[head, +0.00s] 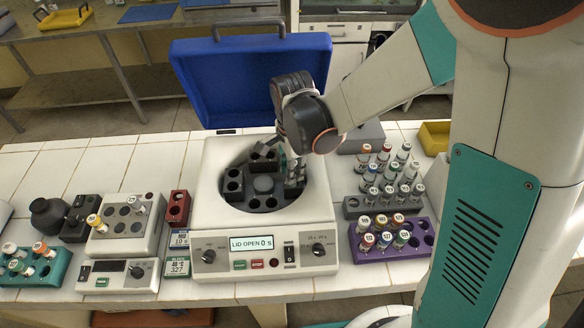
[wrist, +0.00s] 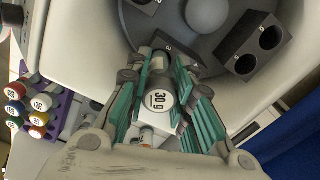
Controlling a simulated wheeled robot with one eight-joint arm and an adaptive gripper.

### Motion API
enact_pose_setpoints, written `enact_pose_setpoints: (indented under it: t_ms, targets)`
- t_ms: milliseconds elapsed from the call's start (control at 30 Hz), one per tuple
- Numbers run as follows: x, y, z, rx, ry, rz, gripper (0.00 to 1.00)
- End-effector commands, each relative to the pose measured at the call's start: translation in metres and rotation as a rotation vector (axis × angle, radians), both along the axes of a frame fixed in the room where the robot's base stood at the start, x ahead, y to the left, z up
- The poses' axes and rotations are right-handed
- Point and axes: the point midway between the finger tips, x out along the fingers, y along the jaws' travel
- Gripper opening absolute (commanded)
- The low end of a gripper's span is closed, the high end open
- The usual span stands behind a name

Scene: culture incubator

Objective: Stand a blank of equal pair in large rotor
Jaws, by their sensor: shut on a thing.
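My gripper (wrist: 168,66) is shut on a blank (wrist: 158,101) with a white face marked "30 g". In the head view my gripper (head: 292,168) is low over the right side of the open centrifuge's dark rotor (head: 263,184). The blank's far end points at a numbered rotor block (wrist: 165,44); I cannot tell whether it is inside a hole. Other rotor blocks show empty holes, such as the block (wrist: 248,45) at the right of the wrist view. The fingers hide much of the blank and the hole below it.
The blue lid (head: 245,75) stands open behind the bowl. The centrifuge display (head: 252,243) reads "LID OPEN 0 s". A grey rack (head: 352,207) and a purple rack (head: 365,250) with capped tubes stand to the right. A small block device (head: 128,245) and a teal rack (head: 50,272) stand left.

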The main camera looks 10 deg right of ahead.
Motion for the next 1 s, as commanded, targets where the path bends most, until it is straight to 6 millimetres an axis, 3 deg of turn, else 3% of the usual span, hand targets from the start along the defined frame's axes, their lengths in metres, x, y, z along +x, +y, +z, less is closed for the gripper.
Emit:
enact_pose_setpoints:
  t_ms: [833,867,900,967,1000]
  targets:
    - [0.0,0.0,-0.035,0.0,0.0,0.0,0.06]
    - [0.0,0.0,-0.035,0.0,0.0,0.0,0.24]
    - [0.0,0.0,-0.034,0.0,0.0,0.0,0.33]
    - [0.0,0.0,-0.034,0.0,0.0,0.0,0.46]
    - [0.0,0.0,-0.034,0.0,0.0,0.0,0.46]
